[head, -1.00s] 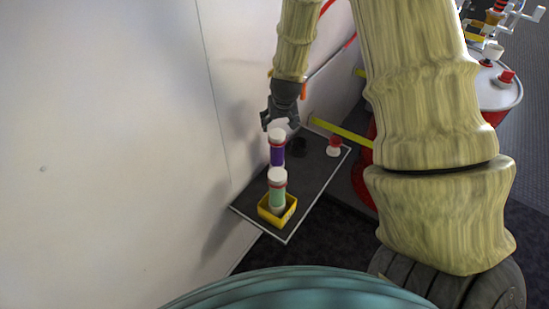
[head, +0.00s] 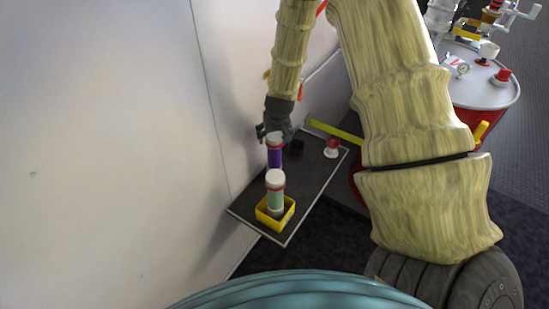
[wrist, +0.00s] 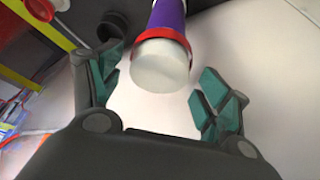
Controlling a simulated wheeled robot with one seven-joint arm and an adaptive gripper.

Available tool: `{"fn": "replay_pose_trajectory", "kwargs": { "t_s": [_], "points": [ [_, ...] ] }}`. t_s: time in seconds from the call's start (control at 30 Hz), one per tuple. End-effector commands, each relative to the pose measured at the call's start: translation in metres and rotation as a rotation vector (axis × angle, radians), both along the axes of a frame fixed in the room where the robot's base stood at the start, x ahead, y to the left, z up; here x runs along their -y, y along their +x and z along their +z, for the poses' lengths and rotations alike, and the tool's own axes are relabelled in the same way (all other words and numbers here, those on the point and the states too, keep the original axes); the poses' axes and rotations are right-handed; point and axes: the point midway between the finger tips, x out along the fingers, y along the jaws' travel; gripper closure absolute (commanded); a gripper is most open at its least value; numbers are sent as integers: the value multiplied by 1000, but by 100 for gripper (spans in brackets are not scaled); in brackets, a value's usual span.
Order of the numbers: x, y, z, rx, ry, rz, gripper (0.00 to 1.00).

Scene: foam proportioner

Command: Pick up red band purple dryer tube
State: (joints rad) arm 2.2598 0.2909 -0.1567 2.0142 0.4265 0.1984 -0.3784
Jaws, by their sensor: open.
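The purple dryer tube (head: 275,158) with a red band and white cap stands upright on the dark shelf (head: 313,175), behind the green tube (head: 275,193). In the wrist view its white cap (wrist: 160,66) and red band (wrist: 164,37) show close up at the top middle, with the purple body (wrist: 168,14) beyond. My gripper (head: 272,133) is at the tube's top in the head view and partly covers its cap. In the wrist view my gripper (wrist: 162,88) is open, with one teal-padded finger on each side of the cap and a gap on both sides.
The green tube stands in a yellow square holder (head: 268,222) at the shelf's near end. A black cup (head: 297,148) and a red-and-white knob-like object (head: 332,148) stand to the right. The white wall (head: 120,150) is close on the left. A red drum (head: 485,95) stands at right.

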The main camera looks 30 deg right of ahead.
Motion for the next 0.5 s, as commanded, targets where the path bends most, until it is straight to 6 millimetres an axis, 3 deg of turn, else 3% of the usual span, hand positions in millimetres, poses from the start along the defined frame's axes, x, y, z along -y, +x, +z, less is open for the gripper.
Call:
{"fn": "replay_pose_trajectory", "kwargs": {
  "t_s": [0.5],
  "points": [
    [7, 9, -36, -3, 1, 0, 23]
  ]
}}
